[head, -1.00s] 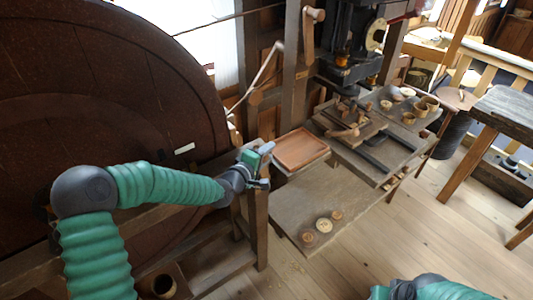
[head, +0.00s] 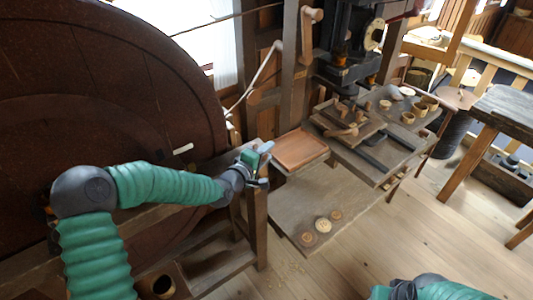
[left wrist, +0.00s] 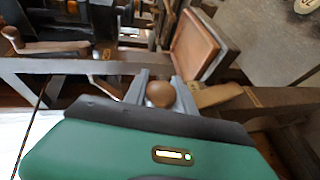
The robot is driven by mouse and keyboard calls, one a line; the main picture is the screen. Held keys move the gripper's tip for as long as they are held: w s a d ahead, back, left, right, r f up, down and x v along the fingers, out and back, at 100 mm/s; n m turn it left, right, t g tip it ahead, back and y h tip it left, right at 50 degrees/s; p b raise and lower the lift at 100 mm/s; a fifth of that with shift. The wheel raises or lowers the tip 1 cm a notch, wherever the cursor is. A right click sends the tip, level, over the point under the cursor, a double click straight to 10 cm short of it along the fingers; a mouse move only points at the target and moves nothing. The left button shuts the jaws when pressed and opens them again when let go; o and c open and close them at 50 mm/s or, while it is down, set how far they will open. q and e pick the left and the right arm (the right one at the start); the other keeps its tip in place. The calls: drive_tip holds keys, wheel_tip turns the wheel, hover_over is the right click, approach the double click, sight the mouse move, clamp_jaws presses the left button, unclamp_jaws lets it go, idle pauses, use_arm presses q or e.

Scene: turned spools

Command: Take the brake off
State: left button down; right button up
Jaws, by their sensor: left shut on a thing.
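My left gripper (head: 262,167) is at the top of a wooden post beside the big dark wheel (head: 110,90). In the left wrist view its two grey fingers (left wrist: 161,90) are shut on a round brown wooden knob (left wrist: 160,95). A pale wooden bar (left wrist: 216,96) lies just right of the knob; I cannot tell whether they are joined. In the head view the gripper hides the knob. No part is plainly recognisable as the brake. Part of my right arm shows at the bottom of the head view, but its gripper does not.
A reddish wooden tray (head: 300,150) stands close right of my left gripper. A low board with several turned discs (head: 323,225) is below it. A bench (head: 372,158) with tools and small cups is further right. Open plank floor (head: 400,235) lies in front.

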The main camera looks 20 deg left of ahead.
use_arm(q)
drive_tip(key=shift+s+d+f, duration=0.15)
drive_tip(key=shift+f, duration=0.2)
